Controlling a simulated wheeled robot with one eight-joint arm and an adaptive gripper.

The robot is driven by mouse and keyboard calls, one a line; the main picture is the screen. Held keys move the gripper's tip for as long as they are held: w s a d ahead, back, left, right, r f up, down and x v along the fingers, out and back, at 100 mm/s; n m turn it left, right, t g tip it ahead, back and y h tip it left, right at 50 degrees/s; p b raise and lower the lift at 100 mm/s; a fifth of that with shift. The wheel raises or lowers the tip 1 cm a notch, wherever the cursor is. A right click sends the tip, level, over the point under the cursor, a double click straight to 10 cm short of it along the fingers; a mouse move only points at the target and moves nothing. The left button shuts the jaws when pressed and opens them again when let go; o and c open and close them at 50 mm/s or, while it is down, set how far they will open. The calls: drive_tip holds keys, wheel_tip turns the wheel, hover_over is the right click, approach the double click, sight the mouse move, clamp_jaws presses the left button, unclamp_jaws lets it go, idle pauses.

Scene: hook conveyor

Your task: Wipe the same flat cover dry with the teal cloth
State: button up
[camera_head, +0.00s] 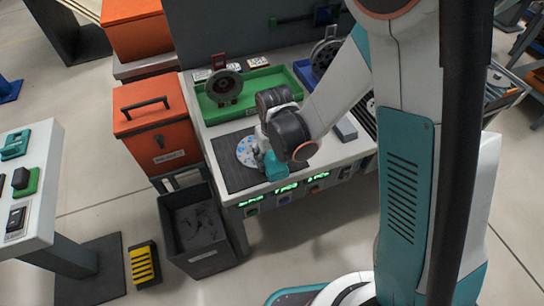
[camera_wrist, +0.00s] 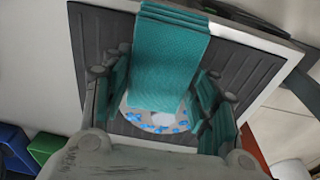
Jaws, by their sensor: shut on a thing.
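The teal cloth (camera_wrist: 172,55) hangs folded between the fingers of my gripper (camera_wrist: 163,92), which is shut on it. The flat cover (camera_wrist: 158,124) is a pale round disc with several blue patches, partly hidden behind the cloth and the gripper in the wrist view. In the head view the cover (camera_head: 247,152) lies on a dark ribbed mat (camera_head: 225,170). My gripper (camera_head: 275,160) is at the cover's right edge there, with the teal cloth (camera_head: 275,170) low beside it. I cannot tell whether the cloth touches the cover.
A green tray (camera_head: 258,86) with a round metal part (camera_head: 224,87) stands behind the mat, with a blue tray (camera_head: 304,71) to its right. A grey block (camera_head: 346,129) lies right of my gripper. An orange box (camera_head: 155,128) and dark bin (camera_head: 199,225) stand left of the bench.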

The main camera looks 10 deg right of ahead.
drive_tip(key=shift+f, duration=0.2)
drive_tip(key=shift+s+a+r, duration=0.1)
drive_tip(key=shift+s+a, duration=0.05)
drive_tip(key=shift+a, duration=0.4)
drive_tip(key=shift+s+a+r, duration=0.1)
drive_tip(key=shift+s+a, duration=0.05)
drive_tip(key=shift+a, duration=0.35)
drive_tip(key=shift+a+f+b, duration=0.1)
drive_tip(key=shift+a+b, duration=0.1)
drive_tip(key=shift+b, duration=0.1)
